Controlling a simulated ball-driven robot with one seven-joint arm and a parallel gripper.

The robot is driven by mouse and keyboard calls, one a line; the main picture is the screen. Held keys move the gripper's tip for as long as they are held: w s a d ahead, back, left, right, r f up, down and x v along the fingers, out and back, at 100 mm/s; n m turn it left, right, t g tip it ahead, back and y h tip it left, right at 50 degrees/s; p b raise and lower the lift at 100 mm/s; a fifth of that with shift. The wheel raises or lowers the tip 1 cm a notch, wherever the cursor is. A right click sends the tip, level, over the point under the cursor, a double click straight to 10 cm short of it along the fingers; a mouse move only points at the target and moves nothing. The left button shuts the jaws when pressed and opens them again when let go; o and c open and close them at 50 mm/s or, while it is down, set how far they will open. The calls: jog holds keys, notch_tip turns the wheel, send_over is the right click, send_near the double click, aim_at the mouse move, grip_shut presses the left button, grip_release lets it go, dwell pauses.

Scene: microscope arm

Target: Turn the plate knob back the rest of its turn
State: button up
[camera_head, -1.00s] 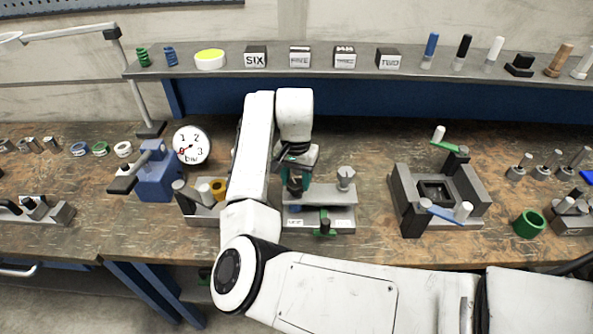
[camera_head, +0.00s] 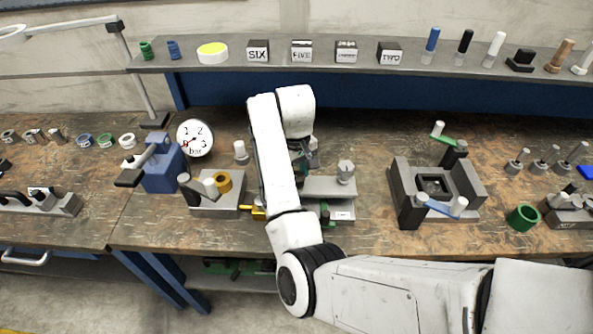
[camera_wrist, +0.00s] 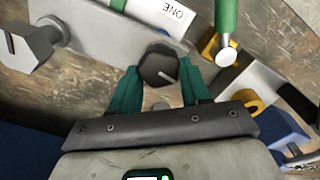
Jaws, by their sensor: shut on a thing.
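My gripper (camera_wrist: 160,88) has green fingers on both sides of a dark six-sided knob (camera_wrist: 159,66) with a pale pointer line on its top. It is shut on this knob. In the head view my arm hides the knob and most of my gripper.
Left of the plate stand a grey block (camera_head: 215,203) with a yellow ring and a round dial (camera_head: 194,138). A grey fixture (camera_head: 470,190) stands to the right. Bench between plate and fixture is clear.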

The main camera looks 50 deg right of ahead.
jog(key=n, duration=0.4)
jog(key=shift+s+a+f+n, duration=0.1)
jog(key=shift+f+n, duration=0.15)
jog(key=shift+n, duration=0.05)
jog(key=n, duration=0.5)
jog(key=shift+a+n, duration=0.15)
jog(key=shift+n, duration=0.15)
jog(key=n, duration=0.5)
jog(key=shift+s+a, duration=0.1)
jog(key=n, duration=0.4)
jog(key=shift+s+n, duration=0.1)
jog(key=shift+n, duration=0.3)
jog(key=o, duration=1.1)
jog(key=shift+r, duration=0.1)
jog(key=shift+c, duration=0.2)
jog(key=shift+r, duration=0.1)
